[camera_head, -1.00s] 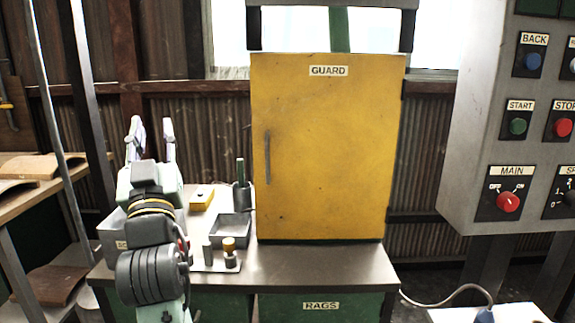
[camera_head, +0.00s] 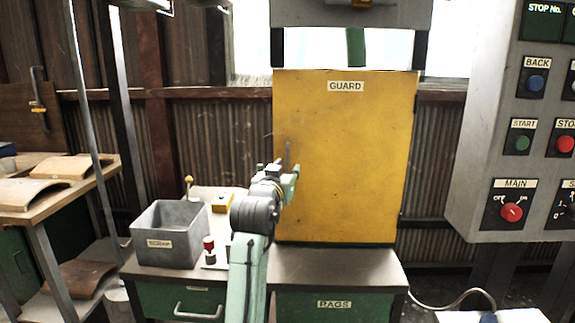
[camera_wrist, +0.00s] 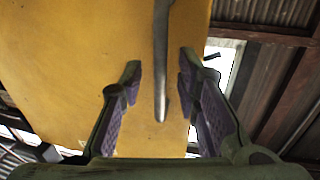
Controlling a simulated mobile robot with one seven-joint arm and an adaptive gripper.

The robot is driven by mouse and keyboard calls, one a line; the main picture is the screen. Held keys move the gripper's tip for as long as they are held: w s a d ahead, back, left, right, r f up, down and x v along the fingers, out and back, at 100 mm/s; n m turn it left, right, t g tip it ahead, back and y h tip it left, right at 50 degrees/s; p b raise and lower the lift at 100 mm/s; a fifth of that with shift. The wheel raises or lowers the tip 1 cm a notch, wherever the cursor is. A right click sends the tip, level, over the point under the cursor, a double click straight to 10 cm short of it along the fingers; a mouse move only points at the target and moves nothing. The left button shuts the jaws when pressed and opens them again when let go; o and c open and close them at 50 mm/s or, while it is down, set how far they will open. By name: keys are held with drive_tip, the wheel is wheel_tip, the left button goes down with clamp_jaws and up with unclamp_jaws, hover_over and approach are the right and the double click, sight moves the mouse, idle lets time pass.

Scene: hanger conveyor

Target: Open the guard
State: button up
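The yellow guard door (camera_head: 350,165), labelled GUARD, stands closed on the bench. Its grey vertical handle (camera_head: 288,155) is near its left edge. My gripper (camera_head: 284,168) is at the lower part of the handle, and my arm hides part of the door's lower left. In the wrist view my gripper (camera_wrist: 160,85) is open, with one purple-padded finger on each side of the handle (camera_wrist: 161,60). Gaps show between the handle and both fingers. The guard door (camera_wrist: 75,65) fills the left and middle of that view.
A grey SCRAP bin (camera_head: 168,235), a red-topped piece (camera_head: 209,247) and a yellow box (camera_head: 222,203) stand on the bench left of my arm. A control panel (camera_head: 515,130) hangs at the right. The RAGS drawer (camera_head: 333,304) is below the door.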

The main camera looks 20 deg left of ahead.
drive_tip(key=shift+w, duration=0.65)
drive_tip(key=shift+c, duration=0.5)
clamp_jaws()
